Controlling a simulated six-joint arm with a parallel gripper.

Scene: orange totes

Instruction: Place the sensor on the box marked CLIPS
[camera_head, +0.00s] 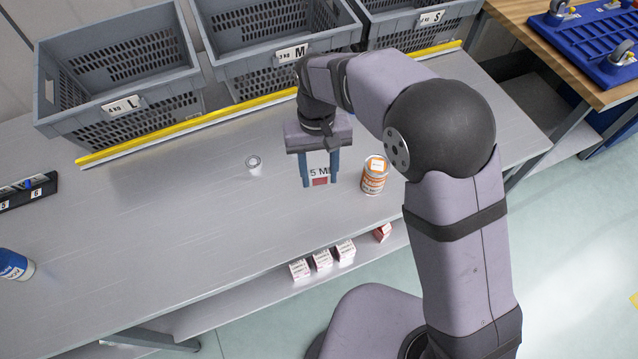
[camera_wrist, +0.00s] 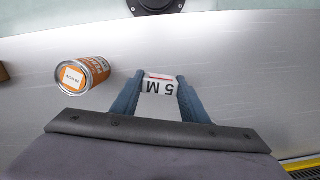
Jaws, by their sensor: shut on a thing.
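My gripper (camera_head: 320,178) is shut on a white block marked "5 M" (camera_head: 320,172) with a red patch at its lower end. The wrist view shows the block (camera_wrist: 158,88) between the two blue fingers (camera_wrist: 160,80). It is over the bench; I cannot tell whether it touches the top. A small whitish cylinder (camera_head: 254,166) stands to the left of my gripper. I cannot tell which thing is the sensor. No marking CLIPS is readable. Several small white and red boxes (camera_head: 322,260) sit on a ledge below the bench's front edge, their print too small to read.
An orange and white can (camera_head: 374,178) stands just right of my gripper, also in the wrist view (camera_wrist: 84,76). Grey totes marked L (camera_head: 122,106), M (camera_head: 291,54) and S (camera_head: 430,18) line the back behind a yellow strip (camera_head: 180,128). The bench's left part is mostly clear.

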